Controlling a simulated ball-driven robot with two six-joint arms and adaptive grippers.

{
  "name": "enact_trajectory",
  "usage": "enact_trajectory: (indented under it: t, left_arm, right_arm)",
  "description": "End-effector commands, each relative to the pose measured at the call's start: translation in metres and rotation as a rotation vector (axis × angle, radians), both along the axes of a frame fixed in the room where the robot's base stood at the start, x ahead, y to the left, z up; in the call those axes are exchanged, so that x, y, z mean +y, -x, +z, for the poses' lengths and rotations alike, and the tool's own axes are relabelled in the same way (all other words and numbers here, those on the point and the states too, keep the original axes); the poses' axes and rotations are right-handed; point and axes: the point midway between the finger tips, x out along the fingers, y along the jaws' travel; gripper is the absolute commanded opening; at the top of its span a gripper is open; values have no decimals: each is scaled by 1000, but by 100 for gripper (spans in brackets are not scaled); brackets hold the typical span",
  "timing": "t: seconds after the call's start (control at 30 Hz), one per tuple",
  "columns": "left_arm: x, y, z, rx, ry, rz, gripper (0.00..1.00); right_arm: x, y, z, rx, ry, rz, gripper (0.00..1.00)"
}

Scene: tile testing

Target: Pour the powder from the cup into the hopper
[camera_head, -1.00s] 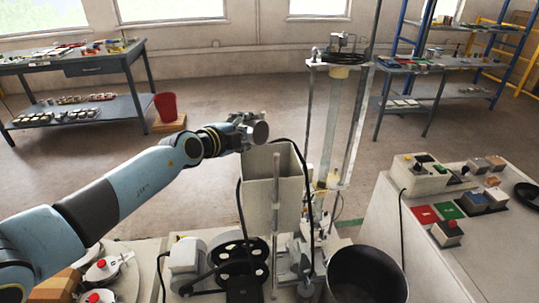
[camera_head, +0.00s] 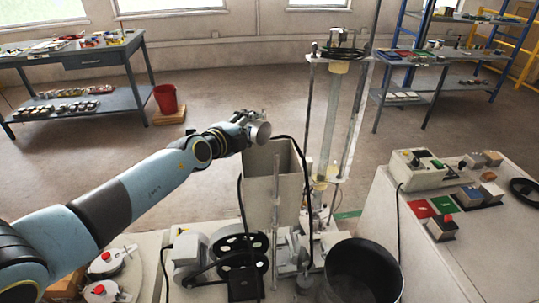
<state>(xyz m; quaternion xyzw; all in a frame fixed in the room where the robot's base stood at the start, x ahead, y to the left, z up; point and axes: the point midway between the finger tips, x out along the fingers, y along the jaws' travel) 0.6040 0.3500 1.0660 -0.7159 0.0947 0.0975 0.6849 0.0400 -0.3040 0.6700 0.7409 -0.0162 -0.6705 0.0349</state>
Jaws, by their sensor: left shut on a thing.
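My left arm reaches in from the left, and its gripper (camera_head: 247,124) is beside and above the hopper's upper left rim. It is shut on a small grey metal cup (camera_head: 261,132), whose round face points toward the camera, so the cup looks tilted on its side. The hopper (camera_head: 272,178) is a tall pale grey box with an open top, standing on the machine in the middle. The cup is close to the hopper's rim; I cannot tell whether they touch. No powder is visible. My right gripper is not in view.
A clear vertical tube on a stand (camera_head: 335,120) rises right of the hopper. A black bucket (camera_head: 363,272) stands in front, right of centre. A control desk (camera_head: 440,258) with buttons is at the right. Black cables hang around the hopper.

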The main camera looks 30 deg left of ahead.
Motion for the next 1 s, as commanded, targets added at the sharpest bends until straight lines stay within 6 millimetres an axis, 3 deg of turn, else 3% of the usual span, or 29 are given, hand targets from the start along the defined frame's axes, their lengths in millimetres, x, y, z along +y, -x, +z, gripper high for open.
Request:
enact_trajectory:
  t: [1.0]
  left_arm:
    - [-4,0,-4,-17,-101,1,19]
  right_arm:
    - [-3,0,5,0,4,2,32]
